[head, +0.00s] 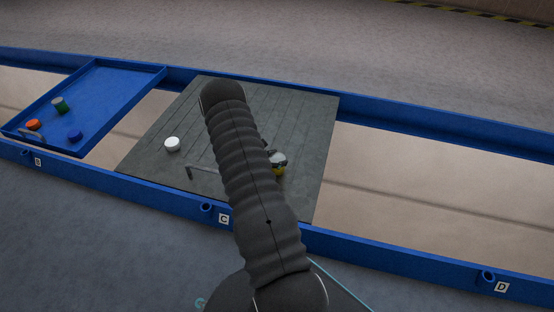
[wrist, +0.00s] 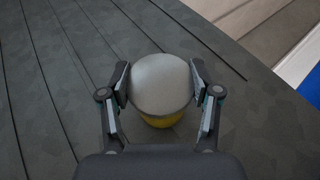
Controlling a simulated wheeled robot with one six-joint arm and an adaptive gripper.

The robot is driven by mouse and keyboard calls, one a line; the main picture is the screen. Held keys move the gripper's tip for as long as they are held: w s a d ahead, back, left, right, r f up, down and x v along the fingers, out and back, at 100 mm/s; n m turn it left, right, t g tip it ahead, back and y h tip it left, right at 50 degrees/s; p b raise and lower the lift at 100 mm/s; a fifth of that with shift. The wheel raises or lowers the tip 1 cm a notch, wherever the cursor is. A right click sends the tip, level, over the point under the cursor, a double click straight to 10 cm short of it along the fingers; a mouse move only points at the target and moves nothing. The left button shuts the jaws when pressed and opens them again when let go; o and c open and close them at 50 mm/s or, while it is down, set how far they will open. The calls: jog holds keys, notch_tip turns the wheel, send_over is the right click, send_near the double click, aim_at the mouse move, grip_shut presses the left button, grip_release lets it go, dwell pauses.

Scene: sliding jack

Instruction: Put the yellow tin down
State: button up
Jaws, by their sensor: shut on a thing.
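The yellow tin (wrist: 160,121) has a pale grey round top and shows between my gripper's fingers in the wrist view. In the head view the yellow tin (head: 279,170) shows partly, just right of my arm. My gripper (wrist: 160,88) is shut on the tin, one finger on each side. In the head view my gripper (head: 277,158) is mostly hidden behind my arm. The tin is over the dark grey board (head: 310,125); I cannot tell whether its base touches the board.
A white tin (head: 172,144) and a grey handle (head: 203,172) are on the board, left of my arm. A blue tray (head: 125,112) at the left holds an orange tin (head: 33,125), a green tin (head: 59,104) and a blue tin (head: 74,135). The board's right part is clear.

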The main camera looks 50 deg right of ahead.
jog(key=shift+f, duration=0.15)
jog(key=o, duration=1.4)
jog(key=shift+c, duration=0.2)
jog(key=shift+w+a+r, duration=0.1)
jog(key=shift+a+r, duration=0.15)
jog(key=shift+r, duration=0.15)
jog(key=p+v, duration=0.1)
jog(key=v, duration=1)
jog(key=s+a+r+m+y, duration=0.25)
jog(key=a+r+m, duration=0.3)
jog(key=r, duration=0.75)
jog(key=s+a+r+m+y, duration=0.2)
jog(key=s+a+r+m, duration=0.35)
jog(key=r, duration=0.75)
jog(key=s+a+r+m+t+y, duration=0.1)
jog(key=s+a+r+t+y, duration=0.1)
jog(key=a, duration=0.5)
jog(key=s+a+r+m+t+y, duration=0.2)
jog(key=s+a+r+t+y, duration=0.1)
jog(key=s+a+r, duration=0.4)
jog(key=s+a+r+m+t+y, duration=0.2)
jog(key=s+a+r+y, duration=0.1)
jog(key=s+a+r, duration=0.2)
jog(key=shift+a+t+y, duration=0.3)
jog(key=shift+a+y, duration=0.05)
jog(key=shift+a, duration=0.85)
